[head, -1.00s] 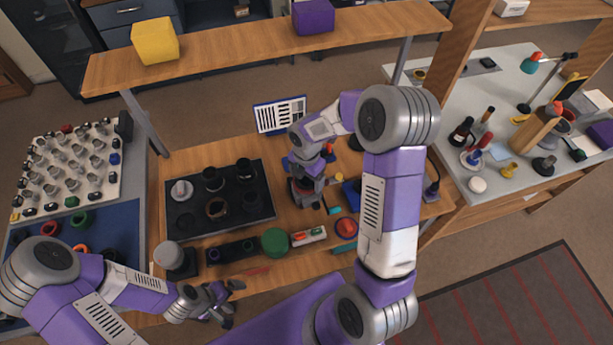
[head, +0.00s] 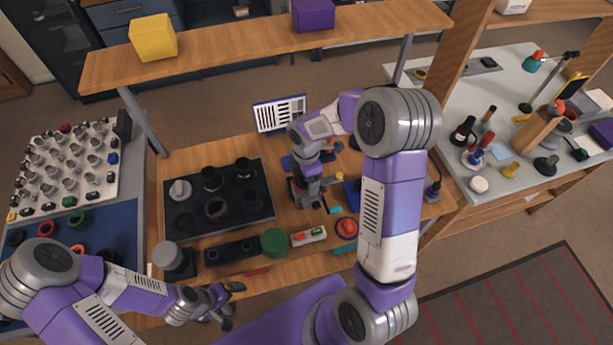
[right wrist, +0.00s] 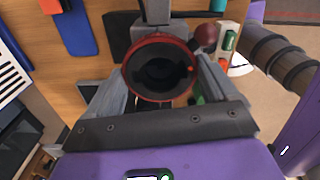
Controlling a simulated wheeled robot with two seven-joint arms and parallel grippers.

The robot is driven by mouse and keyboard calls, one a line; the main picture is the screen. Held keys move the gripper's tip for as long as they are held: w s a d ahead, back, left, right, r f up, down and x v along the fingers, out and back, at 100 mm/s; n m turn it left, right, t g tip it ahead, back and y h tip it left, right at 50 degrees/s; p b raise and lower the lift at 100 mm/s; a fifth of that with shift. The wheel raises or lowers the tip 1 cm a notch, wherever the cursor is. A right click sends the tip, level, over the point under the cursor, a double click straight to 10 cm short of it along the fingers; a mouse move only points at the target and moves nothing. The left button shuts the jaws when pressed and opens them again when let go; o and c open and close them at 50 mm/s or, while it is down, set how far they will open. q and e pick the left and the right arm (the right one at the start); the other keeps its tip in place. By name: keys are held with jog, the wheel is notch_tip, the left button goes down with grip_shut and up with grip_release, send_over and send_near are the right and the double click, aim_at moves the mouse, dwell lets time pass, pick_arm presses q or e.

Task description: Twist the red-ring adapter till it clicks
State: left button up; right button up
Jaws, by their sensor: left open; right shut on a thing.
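The red-ring adapter (right wrist: 160,40) is a dark round part with a red rim, seen face-on in the right wrist view. My right gripper (right wrist: 162,80) is shut on it, one finger at each side. A grey upright part (right wrist: 156,12) stands directly behind the ring. Whether the adapter is fully seated cannot be told. In the head view my right gripper (head: 306,192) points down over the bench, and it mostly hides the adapter. My left gripper (head: 212,303) is open and empty by the bench's front edge.
A black tray (head: 190,225) with several lens parts lies left of my right gripper. A green cylinder (head: 274,242), a white switch box (head: 308,236) and a red button (head: 347,228) stand in front. A printed card (head: 280,114) stands behind. A shelf (head: 240,39) spans the back.

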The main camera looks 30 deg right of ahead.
jog(key=shift+m, duration=1.3)
jog(key=shift+b, duration=0.3)
jog(key=shift+m, duration=0.5)
jog(key=c, duration=0.3)
jog(key=o, duration=1.2)
jog(key=shift+r, duration=0.1)
notch_tip(320, 180, up, 8)
jog(key=shift+f+p, duration=0.25)
jog(key=shift+p, duration=0.15)
